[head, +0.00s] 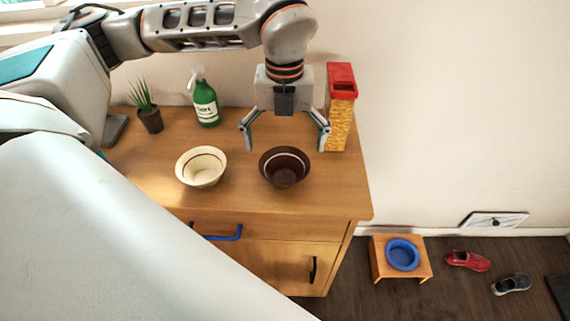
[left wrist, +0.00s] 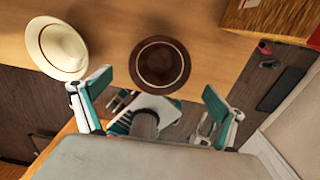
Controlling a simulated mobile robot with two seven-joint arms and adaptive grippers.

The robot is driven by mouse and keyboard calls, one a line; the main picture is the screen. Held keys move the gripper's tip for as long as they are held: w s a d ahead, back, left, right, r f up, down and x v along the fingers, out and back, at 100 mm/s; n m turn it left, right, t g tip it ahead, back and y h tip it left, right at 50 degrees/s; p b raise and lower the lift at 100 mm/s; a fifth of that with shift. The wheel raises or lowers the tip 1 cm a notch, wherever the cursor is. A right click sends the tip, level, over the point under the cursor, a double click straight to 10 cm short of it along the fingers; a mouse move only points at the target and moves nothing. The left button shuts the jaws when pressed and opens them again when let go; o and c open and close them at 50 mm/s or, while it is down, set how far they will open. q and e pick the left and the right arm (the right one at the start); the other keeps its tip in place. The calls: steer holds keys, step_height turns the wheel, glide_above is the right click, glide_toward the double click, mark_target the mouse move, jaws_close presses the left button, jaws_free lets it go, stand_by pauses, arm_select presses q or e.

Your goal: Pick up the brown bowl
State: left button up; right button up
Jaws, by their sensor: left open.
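The brown bowl (head: 284,168) stands upright on the wooden counter, dark inside with a pale ring near its rim. It also shows in the left wrist view (left wrist: 160,64), ahead of the fingers and near the counter's front edge. My left gripper (head: 286,138) is open and empty, pointing down above and around the bowl's far side in the head view. In the left wrist view its two fingers (left wrist: 153,92) are spread wide, with the bowl between and beyond them. I cannot see any contact with the bowl. My right gripper is not in view.
A cream bowl (head: 202,167) stands left of the brown bowl. A green spray bottle (head: 206,103) and potted plant (head: 149,112) stand behind. A tall yellow box with a red top (head: 341,105) is close to the right finger. The counter (head: 330,187) is bare right of the bowl.

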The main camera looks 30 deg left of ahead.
mark_target(285, 178)
arm_select(q)
steer(key=shift+s+f, duration=0.15)
steer(key=shift+f, duration=0.8)
step_height(285, 178, down, 5)
steer(key=shift+f, duration=0.1)
steer(key=c, duration=1.1)
